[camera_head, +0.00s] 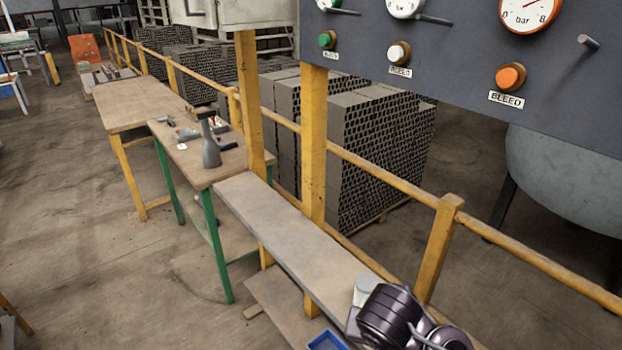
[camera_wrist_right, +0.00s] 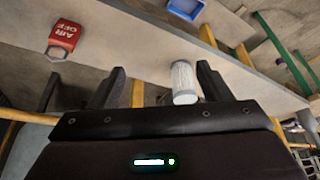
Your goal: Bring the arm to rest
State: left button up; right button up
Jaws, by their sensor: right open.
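My right arm (camera_head: 392,318) shows at the bottom right of the head view, over the near end of the narrow bench (camera_head: 290,228). Its fingers cannot be made out there. In the right wrist view my right gripper (camera_wrist_right: 161,68) is open, with its two dark fingers apart. A white cylinder (camera_wrist_right: 183,82) shows beyond the jaws, closer to the right-hand finger. The fingers do not appear closed on it. A pale round-topped object (camera_head: 366,289) stands beside the arm in the head view. My left gripper is not in view.
A red "AIR OFF" block (camera_wrist_right: 63,38) and a blue tray (camera_wrist_right: 186,8) lie near the bench. A grey gauge panel (camera_head: 450,60) hangs above right. Yellow posts (camera_head: 314,150) and rails border the bench. A green-legged table (camera_head: 200,165) holds tools.

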jog(key=s+a+f+n+g+y+b, duration=0.2)
jog(key=s+f+b, duration=0.1)
jog(key=f, duration=1.7)
jog(key=s+a+f+n+g+y+b, duration=0.1)
jog(key=s+a+f+y+b, duration=0.15)
jog(key=f, duration=1.75)
jog(key=s+d+f+h+b, duration=0.1)
jog(key=s+d+f+b, duration=0.35)
jog(key=s+f, duration=0.85)
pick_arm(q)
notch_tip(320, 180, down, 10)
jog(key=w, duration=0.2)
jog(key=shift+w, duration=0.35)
pick_arm(e)
jog(key=s+d+f+n+h, duration=0.2)
jog(key=s+d+f+n, duration=0.1)
jog(key=s+d+f, duration=0.8)
jog(key=s+f, duration=0.1)
jog(key=s, duration=0.2)
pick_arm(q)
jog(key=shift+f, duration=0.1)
